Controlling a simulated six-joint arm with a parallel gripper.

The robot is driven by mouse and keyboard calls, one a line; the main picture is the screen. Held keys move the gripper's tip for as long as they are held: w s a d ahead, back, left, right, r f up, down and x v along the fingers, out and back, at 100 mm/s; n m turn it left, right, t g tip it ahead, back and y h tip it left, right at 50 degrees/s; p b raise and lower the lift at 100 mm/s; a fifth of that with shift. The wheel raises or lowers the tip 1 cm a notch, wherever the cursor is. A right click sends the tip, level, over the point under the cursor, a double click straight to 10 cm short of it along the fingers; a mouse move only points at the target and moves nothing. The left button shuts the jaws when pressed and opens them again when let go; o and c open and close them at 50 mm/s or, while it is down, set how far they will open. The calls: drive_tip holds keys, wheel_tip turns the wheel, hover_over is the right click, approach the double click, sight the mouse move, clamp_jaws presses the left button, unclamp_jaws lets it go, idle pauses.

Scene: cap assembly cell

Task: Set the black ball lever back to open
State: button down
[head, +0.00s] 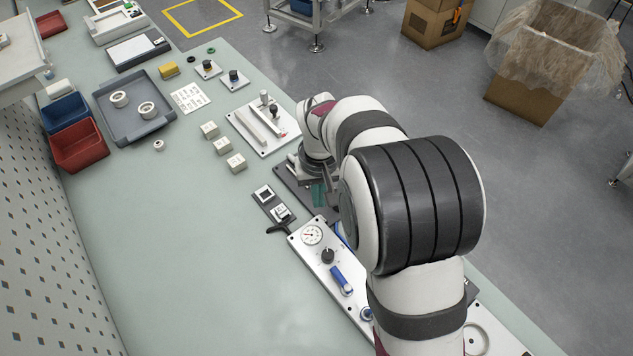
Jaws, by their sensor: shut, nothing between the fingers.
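The lever with the black ball knob (273,109) stands on a white fixture plate (240,122) in the upper middle of the head view. Its ball is at the top of a short stem, close to a light grey cylinder. Which lever position counts as open cannot be told from this view. My gripper (326,190) points down to the right of and nearer than that plate, over a dark panel. It is apart from the lever and shut with nothing in it. My arm hides part of it, and its fingertips are hard to make out.
White blocks (222,146) stand left of the gripper. A switch box (266,195) and a gauge panel (312,236) lie nearer. A grey tray (131,128) with white rings and a red bin (78,147) are at left. The left-front bench is clear.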

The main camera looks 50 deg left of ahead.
drive_tip(key=shift+f, duration=1.65)
